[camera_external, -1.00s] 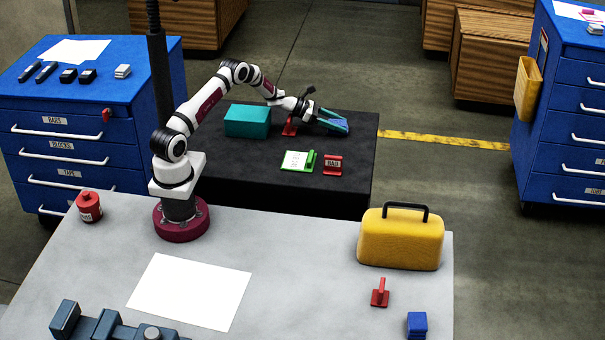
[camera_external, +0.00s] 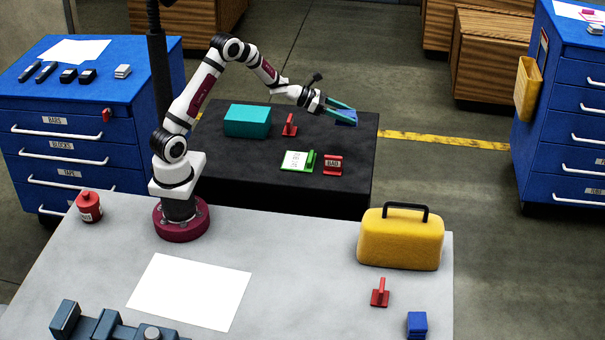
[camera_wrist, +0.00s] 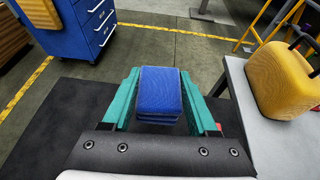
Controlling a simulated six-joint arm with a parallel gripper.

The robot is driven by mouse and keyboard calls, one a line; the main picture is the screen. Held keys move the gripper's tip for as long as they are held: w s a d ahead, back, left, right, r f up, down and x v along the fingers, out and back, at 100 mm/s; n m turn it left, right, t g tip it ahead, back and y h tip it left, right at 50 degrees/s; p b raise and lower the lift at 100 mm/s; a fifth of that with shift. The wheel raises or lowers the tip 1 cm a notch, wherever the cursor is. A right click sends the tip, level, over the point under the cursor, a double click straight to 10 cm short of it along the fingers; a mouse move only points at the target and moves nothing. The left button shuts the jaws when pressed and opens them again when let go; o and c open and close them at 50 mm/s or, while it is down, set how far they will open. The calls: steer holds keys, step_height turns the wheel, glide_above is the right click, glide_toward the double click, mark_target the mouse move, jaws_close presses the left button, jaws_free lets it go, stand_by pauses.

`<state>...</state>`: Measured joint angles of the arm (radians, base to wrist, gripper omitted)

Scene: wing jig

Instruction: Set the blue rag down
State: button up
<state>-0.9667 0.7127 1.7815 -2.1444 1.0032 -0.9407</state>
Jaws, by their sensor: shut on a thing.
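The blue rag (camera_wrist: 159,92) is a folded, layered block between the two teal fingers of my gripper (camera_wrist: 160,105) in the wrist view. In the external view the rag (camera_external: 346,117) shows at the tip of my gripper (camera_external: 341,113), over the far right part of the black table (camera_external: 240,178). My gripper is shut on the rag and holds it raised. The gap between the rag and the table top cannot be judged exactly.
On the black table stand a teal box (camera_external: 247,120), a red-handled piece (camera_external: 290,125), a green-framed card (camera_external: 299,160) and a red labelled block (camera_external: 333,165). The grey bench (camera_external: 300,270) in front carries a yellow case (camera_external: 400,238) and a blue block (camera_external: 417,325).

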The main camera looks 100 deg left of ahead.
step_height(320, 180, up, 5)
steer(key=shift+f, duration=0.1)
steer(key=w+d+m+g+h, duration=0.2)
steer(key=d+m+h, duration=0.3)
steer(key=d, duration=1.3)
steer(key=w+d+m+g+h, duration=0.2)
steer(key=d+m+h, duration=0.3)
steer(key=d, duration=1.3)
steer(key=s+d+m+g+h, duration=0.2)
steer(key=s+d+m+g, duration=0.25)
steer(key=s+d, duration=0.6)
steer(key=s+d+m+g+h, duration=0.2)
steer(key=s+d+m+g, duration=0.4)
steer(key=d, duration=0.8)
steer(key=n+t, duration=0.1)
steer(key=n, duration=0.1)
glide_above(304, 295)
step_height(304, 295, down, 18)
steer(key=shift+s+d, duration=0.1)
steer(key=shift+f, duration=1.95)
steer(key=shift+h, duration=0.3)
